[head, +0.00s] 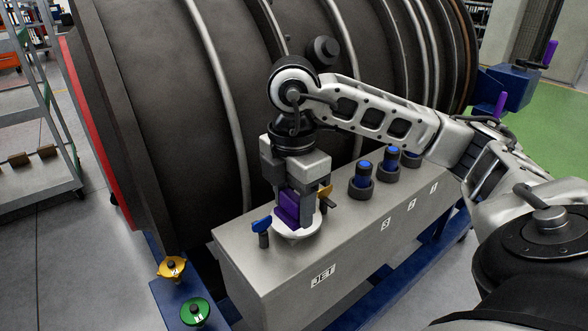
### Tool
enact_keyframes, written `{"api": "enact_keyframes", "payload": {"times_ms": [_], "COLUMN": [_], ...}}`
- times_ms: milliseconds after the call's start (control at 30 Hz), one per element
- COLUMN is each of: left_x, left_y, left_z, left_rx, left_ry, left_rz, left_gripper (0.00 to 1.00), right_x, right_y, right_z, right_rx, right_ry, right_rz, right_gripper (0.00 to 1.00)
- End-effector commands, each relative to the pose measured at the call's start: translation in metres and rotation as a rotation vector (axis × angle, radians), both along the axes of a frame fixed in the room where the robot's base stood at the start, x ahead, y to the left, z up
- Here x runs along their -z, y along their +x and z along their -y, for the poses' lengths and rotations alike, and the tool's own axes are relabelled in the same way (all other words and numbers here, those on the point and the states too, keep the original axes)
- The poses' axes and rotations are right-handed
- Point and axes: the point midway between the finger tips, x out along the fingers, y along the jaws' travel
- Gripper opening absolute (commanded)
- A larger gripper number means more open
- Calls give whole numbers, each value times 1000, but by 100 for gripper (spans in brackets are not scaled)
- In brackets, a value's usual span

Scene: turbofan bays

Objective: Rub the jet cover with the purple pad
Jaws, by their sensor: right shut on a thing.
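The purple pad (288,209) is held between the fingers of my right gripper (293,207), which points straight down. The pad is low over a white round cover (297,236) on the grey box top, just behind the JET label (322,275). The pad and fingers hide much of the cover. The pad looks to be at the cover's surface, but I cannot tell for sure whether it touches. My left gripper is not in view.
A blue-handled latch (262,227) and an orange-handled latch (326,194) flank the cover. Several blue-topped cylinders (362,178) stand farther right on the grey box (265,262). The big dark engine casing (180,130) rises behind. Yellow (172,268) and green (195,311) knobs sit at front left.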

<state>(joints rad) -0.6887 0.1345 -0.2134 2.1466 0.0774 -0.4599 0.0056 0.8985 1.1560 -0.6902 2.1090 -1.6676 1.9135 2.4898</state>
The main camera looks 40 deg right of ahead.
Motion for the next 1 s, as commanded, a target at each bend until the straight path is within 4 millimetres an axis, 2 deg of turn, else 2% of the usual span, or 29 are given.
{"api": "enact_keyframes", "payload": {"times_ms": [33,167,400,600,1000], "left_x": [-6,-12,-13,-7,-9], "left_y": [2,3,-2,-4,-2], "left_z": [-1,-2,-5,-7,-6], "left_rx": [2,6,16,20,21], "left_ry": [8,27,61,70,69], "left_rz": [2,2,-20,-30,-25], "left_gripper": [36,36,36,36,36], "right_x": [-9,-21,-40,-41,-40], "right_y": [0,0,-1,-1,-1], "right_z": [0,1,2,2,2], "right_rx": [1,2,4,4,3], "right_ry": [0,-1,0,0,0], "right_rz": [1,1,1,1,2], "right_gripper": [32,32,32,32,32]}}
